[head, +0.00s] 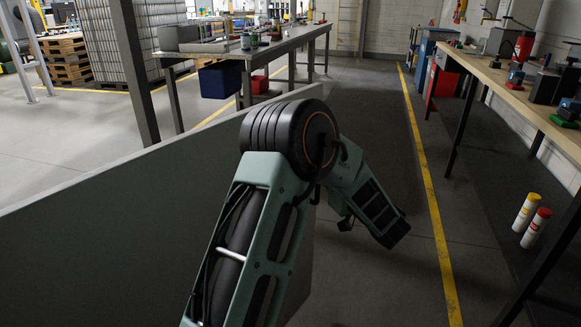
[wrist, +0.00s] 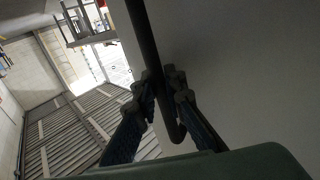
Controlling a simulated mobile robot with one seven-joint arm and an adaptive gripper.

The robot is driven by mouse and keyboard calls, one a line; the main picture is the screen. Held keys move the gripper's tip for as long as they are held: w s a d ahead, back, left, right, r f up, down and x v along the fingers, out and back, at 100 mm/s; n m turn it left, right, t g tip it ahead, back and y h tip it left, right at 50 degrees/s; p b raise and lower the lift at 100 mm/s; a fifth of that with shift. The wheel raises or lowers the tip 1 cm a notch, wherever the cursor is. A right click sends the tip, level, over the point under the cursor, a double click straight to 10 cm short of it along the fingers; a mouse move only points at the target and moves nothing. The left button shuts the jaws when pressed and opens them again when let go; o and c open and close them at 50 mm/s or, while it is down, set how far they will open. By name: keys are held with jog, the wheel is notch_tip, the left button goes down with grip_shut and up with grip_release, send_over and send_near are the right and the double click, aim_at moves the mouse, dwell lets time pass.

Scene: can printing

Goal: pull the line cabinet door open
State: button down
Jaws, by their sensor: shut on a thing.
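In the wrist view, a dark bar handle (wrist: 145,38) runs down along a flat grey panel, which I take to be the cabinet door (wrist: 250,75). The two blue fingers of my gripper (wrist: 164,88) are on either side of the handle, shut on it. The handle's lower end bends in below the fingertips. In the head view, a large grey panel (head: 110,235) stretches from the left edge to behind my arm. My gripper and the handle cannot be made out there. I cannot tell how far the door stands open.
A long workbench (head: 450,62) with tools runs along the right, with two white bottles (head: 525,213) on the floor near it. Another bench (head: 245,55) stands beyond the panel. The floor aisle (head: 375,110) beside the yellow line is clear.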

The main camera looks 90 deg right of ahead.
jog(key=c, duration=2)
grip_release()
jog(key=shift+a, duration=0.1)
jog(key=v, duration=1.2)
jog(key=shift+f, duration=0.1)
jog(key=shift+w, duration=0.1)
